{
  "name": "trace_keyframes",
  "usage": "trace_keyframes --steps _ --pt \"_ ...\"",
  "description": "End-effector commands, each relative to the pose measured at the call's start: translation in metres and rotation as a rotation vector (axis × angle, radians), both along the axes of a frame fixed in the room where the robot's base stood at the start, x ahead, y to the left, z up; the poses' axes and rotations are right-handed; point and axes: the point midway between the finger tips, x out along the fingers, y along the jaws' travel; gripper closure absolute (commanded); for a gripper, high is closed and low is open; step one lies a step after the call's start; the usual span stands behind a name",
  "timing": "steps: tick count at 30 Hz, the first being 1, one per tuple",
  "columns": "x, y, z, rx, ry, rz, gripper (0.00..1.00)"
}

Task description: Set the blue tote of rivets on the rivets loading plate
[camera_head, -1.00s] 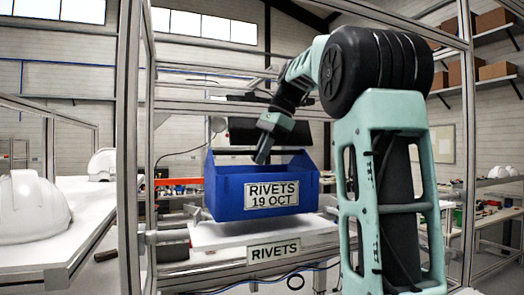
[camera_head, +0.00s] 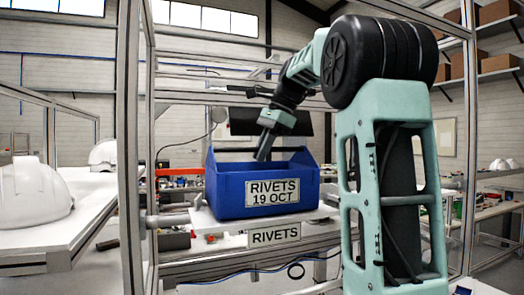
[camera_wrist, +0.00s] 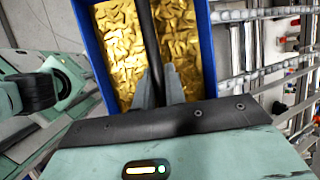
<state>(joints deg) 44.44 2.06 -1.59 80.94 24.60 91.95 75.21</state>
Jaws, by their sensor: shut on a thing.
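The blue tote (camera_head: 232,198) bears a label reading "RIVETS 19 OCT" and sits upright over the rivets loading plate (camera_head: 212,226), whose front sign reads "RIVETS" (camera_head: 274,235). The tote's base is at or very close to the plate; I cannot tell if it touches. My gripper (camera_head: 263,153) reaches down into the tote from above. In the wrist view my gripper (camera_wrist: 160,88) is shut on the dark handle bar (camera_wrist: 147,35) across the tote (camera_wrist: 88,32). Gold-coloured rivets (camera_wrist: 120,45) fill both sides of the bar.
Metal frame posts (camera_head: 130,150) stand left and right of the plate. A white table (camera_head: 60,225) at the left holds white helmet shells (camera_head: 30,195). A cable (camera_head: 245,277) hangs below the plate. Shelves with brown boxes (camera_head: 495,66) are at the right.

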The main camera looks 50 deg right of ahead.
Motion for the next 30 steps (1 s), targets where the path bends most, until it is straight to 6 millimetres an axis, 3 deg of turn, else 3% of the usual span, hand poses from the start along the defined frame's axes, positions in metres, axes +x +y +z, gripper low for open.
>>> trace_keyframes --steps 8,9,11,22,30 --pt "0.0 0.0 -0.005 -0.001 -0.002 0.0 1.0" --pt "0.0 0.0 -0.004 -0.001 -0.002 0.0 0.77" --pt "0.0 0.0 -0.004 -0.001 -0.002 0.0 0.62" --pt "-0.002 -0.001 -0.001 0.0 0.001 0.0 0.62" --pt "-0.018 -0.014 0.043 -0.003 -0.002 -0.003 0.62"
